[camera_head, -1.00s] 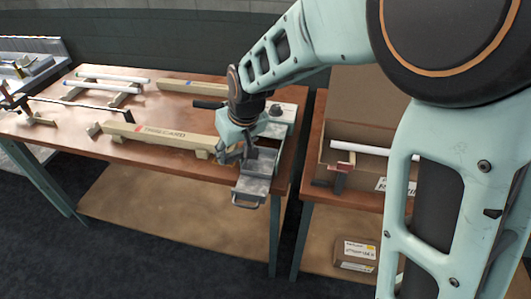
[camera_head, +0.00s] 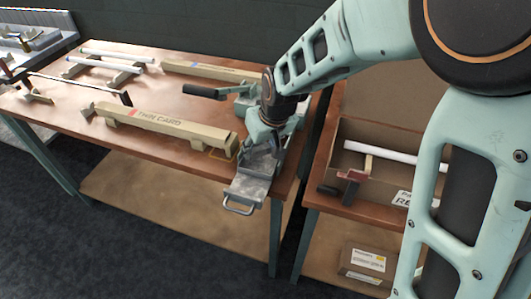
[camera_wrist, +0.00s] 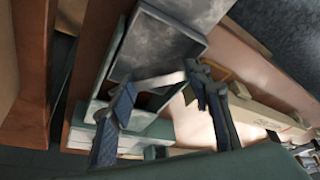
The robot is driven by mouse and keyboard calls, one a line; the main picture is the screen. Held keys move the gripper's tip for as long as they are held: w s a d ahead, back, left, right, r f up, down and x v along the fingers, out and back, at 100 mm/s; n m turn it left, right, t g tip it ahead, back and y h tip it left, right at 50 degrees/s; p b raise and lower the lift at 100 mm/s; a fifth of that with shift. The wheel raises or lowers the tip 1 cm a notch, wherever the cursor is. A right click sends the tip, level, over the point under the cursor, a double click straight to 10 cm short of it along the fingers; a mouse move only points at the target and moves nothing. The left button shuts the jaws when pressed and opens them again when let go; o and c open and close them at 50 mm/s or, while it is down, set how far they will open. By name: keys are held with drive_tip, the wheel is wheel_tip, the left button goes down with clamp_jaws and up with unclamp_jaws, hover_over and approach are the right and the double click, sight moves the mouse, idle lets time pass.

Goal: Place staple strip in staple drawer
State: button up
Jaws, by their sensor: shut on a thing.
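The staple drawer (camera_head: 249,188) is a grey metal tray with a loop handle, pulled out past the table's front edge. It also shows as a grey tray in the wrist view (camera_wrist: 165,45). My gripper (camera_head: 271,151) points down over the drawer's inner part. In the wrist view its blue-grey fingers (camera_wrist: 158,83) are spread apart, with a thin pale staple strip (camera_wrist: 157,81) spanning between them. The strip lies across the dark opening beside the tray as seen there. I cannot tell whether it touches the drawer. In the head view the gripper hides the strip.
A beam marked "THIN CARD" (camera_head: 160,127) lies left of the drawer on the wooden table (camera_head: 60,112). A black lever handle (camera_head: 203,91) sticks out behind my gripper. An open cardboard box (camera_head: 385,135) stands on the right table. A gap separates the tables.

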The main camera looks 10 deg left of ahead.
sight(263, 154)
drive_tip(key=f+b, duration=0.1)
drive_tip(key=f, duration=0.2)
drive_tip(key=shift+w+d+b, duration=0.2)
drive_tip(key=shift+w+b, duration=0.1)
drive_tip(key=shift+b, duration=0.05)
drive_tip(key=shift+a+f, duration=0.1)
drive_tip(key=shift+f, duration=0.2)
drive_tip(key=shift+s, duration=0.1)
drive_tip(key=shift+f+b, duration=0.2)
drive_tip(key=shift+b, duration=0.2)
drive_tip(key=o, duration=0.9)
drive_tip(key=shift+c, duration=0.2)
drive_tip(key=shift+r, duration=0.1)
